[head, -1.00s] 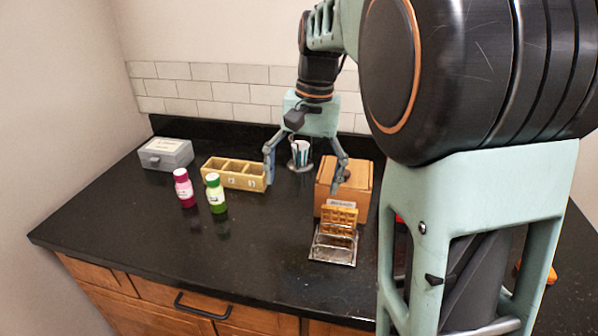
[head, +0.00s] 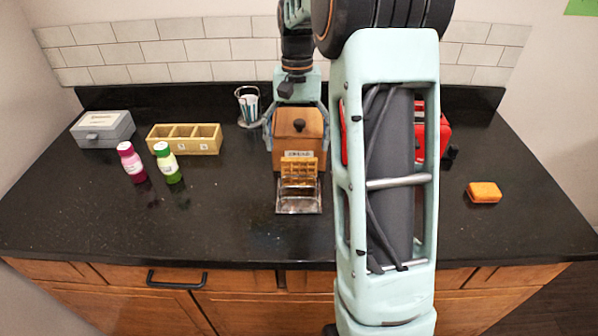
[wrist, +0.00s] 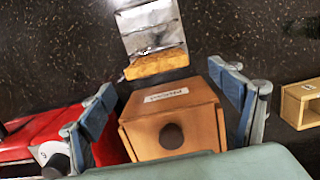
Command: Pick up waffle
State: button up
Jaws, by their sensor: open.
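The golden-brown waffle (head: 299,167) stands at the front of a wooden bread box, in or against a clear, shiny holder (head: 299,198). In the wrist view the waffle (wrist: 157,64) shows as an orange slab beyond the fingertips, with the shiny holder (wrist: 150,28) past it. My gripper (head: 296,132) is open, with its fingers at either side of the bread box in the picture. In the wrist view my gripper (wrist: 163,82) frames the bread box, and nothing is held. Whether the fingers are above the box or beside it is hard to tell.
The bread box (head: 298,125) has a dark knob. A red object (head: 444,132) is partly hidden behind my arm. An orange sponge (head: 484,192) lies right. A cup (head: 248,105), a compartment tray (head: 184,138), two bottles (head: 167,163) and a grey box (head: 103,129) stand left. The front counter is clear.

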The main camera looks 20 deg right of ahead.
aim_at(299, 159)
jog(key=f, duration=0.2)
jog(key=s+f, duration=0.1)
jog(key=f, duration=0.1)
jog(key=shift+s+f, duration=0.1)
jog(key=shift+f, duration=0.55)
jog(key=c, duration=0.9)
